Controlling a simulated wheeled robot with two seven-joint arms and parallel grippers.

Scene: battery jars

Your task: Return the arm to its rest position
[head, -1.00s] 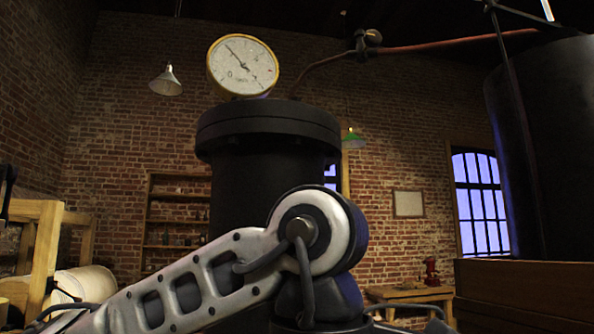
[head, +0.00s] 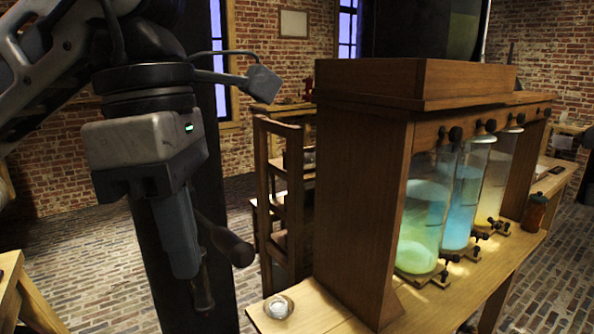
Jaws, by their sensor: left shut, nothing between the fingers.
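My left gripper (head: 186,272) hangs down at the left of the head view, its fingers shut and empty. It is in front of a dark vertical column and to the left of the wooden cabinet, apart from the jars. Its arm comes in from the upper left. Three glass jars stand in the cabinet: one with pale green liquid (head: 422,225), one with blue liquid (head: 463,205) and one with yellowish contents (head: 493,180). My right gripper is not in view.
The wooden cabinet (head: 362,190) stands on a wooden bench (head: 470,295). A small round glass-like item (head: 279,307) lies at the bench's near left end. A wooden chair-like frame (head: 268,200) stands behind. A dark rod with a knob (head: 229,246) is close beside my gripper. Brick floor is open at left.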

